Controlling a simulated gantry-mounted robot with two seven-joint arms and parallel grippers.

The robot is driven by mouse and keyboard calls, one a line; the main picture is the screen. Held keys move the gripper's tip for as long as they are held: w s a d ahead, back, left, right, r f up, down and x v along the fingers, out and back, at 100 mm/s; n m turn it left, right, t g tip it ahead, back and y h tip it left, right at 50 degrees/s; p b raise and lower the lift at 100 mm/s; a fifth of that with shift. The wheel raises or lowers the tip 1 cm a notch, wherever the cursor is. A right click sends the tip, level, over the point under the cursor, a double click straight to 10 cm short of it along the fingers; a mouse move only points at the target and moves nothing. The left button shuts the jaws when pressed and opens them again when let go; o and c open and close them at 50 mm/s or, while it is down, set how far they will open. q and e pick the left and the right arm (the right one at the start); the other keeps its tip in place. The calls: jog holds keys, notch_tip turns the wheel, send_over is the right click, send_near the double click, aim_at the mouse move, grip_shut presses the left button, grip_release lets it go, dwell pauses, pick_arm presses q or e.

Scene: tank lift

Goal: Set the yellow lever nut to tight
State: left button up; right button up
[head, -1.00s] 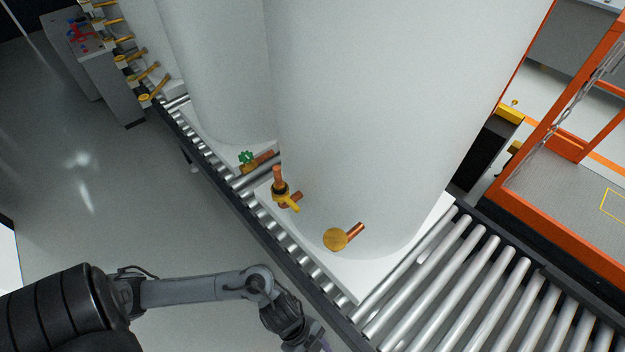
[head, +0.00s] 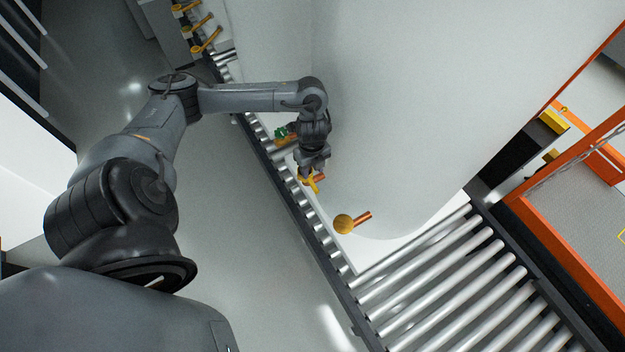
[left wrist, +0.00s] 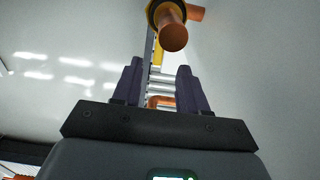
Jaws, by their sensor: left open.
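The yellow lever nut (head: 315,185) sits on a copper pipe fitting low on the near side of the big white tank (head: 420,110). My left gripper (head: 307,172) is right at the fitting in the head view and partly covers it. In the left wrist view its two dark fingers (left wrist: 160,68) are open with nothing between them. There the copper pipe end (left wrist: 173,36) and the yellow lever (left wrist: 157,54) show beyond the fingertips, toward the top edge. I cannot tell whether a finger touches the lever. My right gripper is not in view.
A round brass cap on a copper stub (head: 344,224) stands out from the tank nearby. A green valve handle (head: 281,132) is just behind my left wrist. The roller conveyor (head: 450,275) carries the tank. An orange frame (head: 560,240) stands at right.

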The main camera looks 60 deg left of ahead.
aim_at(312, 183)
pick_arm(q)
notch_tip(312, 183, down, 8)
jog(key=shift+f, duration=0.15)
dwell(0.3)
grip_shut()
